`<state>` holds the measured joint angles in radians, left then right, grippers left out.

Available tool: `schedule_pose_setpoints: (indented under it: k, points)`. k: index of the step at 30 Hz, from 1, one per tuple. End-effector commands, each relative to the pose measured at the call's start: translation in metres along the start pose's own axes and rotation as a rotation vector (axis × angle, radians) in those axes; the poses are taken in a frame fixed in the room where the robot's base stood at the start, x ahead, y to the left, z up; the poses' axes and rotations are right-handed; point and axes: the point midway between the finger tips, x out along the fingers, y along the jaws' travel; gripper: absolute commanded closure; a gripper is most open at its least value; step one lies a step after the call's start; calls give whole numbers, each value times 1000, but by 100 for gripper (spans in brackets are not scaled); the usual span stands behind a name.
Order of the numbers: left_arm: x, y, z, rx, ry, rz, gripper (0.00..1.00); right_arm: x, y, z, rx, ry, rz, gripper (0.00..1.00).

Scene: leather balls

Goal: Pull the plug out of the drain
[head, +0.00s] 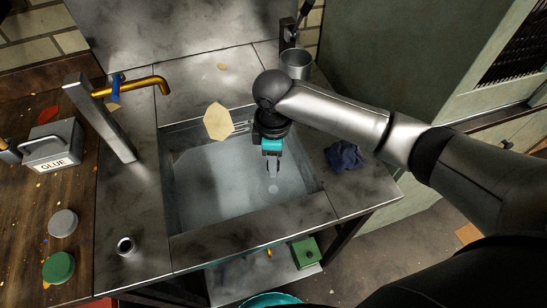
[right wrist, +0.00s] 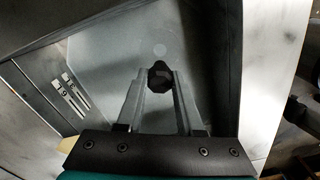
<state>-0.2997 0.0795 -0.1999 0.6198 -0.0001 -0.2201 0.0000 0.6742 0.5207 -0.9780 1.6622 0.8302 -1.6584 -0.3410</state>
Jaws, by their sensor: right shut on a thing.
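My right gripper (head: 272,172) reaches down into the sink (head: 205,185) near its right side. In the right wrist view, its two grey fingers (right wrist: 160,85) are shut on a small dark plug (right wrist: 160,76) between their tips. A pale round spot, perhaps the drain (head: 273,188), shows on the sink floor just below the fingertips. A faint pale disc (right wrist: 159,50) also shows beyond the plug in the wrist view. I cannot tell whether the plug touches the drain. The water level is unclear. My left gripper is not in view.
A gold faucet (head: 150,84) stands left of the sink. A pale yellowish piece (head: 218,122) lies at the back rim. A metal cup (head: 295,64) stands behind; a dark blue cloth (head: 344,156) lies right. A glue box (head: 52,145) sits on the wooden counter.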

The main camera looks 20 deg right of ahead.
Motion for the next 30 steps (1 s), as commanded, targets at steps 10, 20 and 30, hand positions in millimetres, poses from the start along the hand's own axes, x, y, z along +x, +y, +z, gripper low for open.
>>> schedule_pose_setpoints:
  k: [10,20,30]
  points:
    - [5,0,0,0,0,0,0,13,0,0,-1,-1,0,100]
    - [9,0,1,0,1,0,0,25,0,0,-1,0,0,100]
    - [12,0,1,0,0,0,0,33,0,0,0,-1,-1,100]
